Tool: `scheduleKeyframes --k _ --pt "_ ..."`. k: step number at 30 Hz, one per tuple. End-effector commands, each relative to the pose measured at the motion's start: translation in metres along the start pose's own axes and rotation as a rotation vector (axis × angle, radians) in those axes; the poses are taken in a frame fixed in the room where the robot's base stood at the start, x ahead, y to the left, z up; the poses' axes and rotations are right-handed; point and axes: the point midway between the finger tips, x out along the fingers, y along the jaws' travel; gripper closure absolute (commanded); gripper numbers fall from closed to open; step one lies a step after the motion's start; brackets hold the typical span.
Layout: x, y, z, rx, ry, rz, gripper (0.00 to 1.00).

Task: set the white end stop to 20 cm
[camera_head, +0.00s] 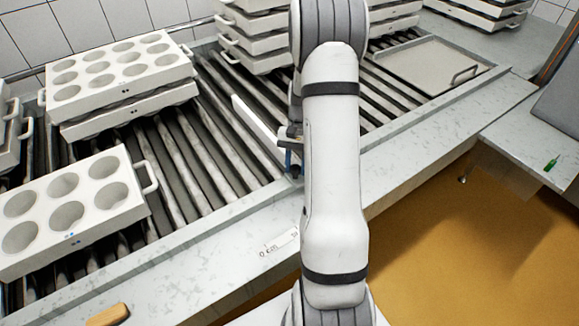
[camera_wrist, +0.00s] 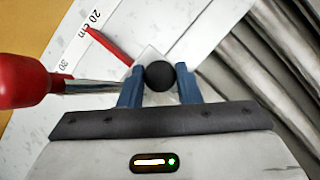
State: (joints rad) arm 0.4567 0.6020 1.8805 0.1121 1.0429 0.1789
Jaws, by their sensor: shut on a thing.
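The white end stop is a long pale bar (camera_head: 257,124) lying across the rollers in the head view, partly hidden by my arm. In the wrist view it runs to the upper right (camera_wrist: 215,32). My gripper (camera_wrist: 160,78) has its blue fingers closed on either side of a round black knob (camera_wrist: 160,75) at the stop's near end. A red pointer (camera_wrist: 108,45) reaches from there to the scale (camera_wrist: 75,45), its tip close beside the "20 cm" label.
Stacked white mould trays (camera_head: 122,85) and a six-hole mould (camera_head: 72,208) stand on the roller conveyor at left. More stacks stand behind my arm. A flat tray (camera_head: 425,68) lies at right. A side table with a green tool (camera_head: 551,164) is at far right.

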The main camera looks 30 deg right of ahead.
Motion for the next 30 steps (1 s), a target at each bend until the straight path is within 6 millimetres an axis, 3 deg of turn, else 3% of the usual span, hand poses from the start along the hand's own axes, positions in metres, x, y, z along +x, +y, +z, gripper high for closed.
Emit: scheduleKeyframes --k 5,6,12,22,30 --pt "0.0 0.0 0.0 -0.002 0.0 0.002 1.0" --pt "0.0 0.0 0.001 -0.002 -0.001 0.002 0.67" --pt "0.0 -0.001 0.001 -0.002 0.0 0.001 0.5" --pt "-0.005 -0.001 0.0 -0.001 0.001 0.001 0.49" --pt "-0.048 -0.001 0.0 -0.001 0.004 0.0 0.49"
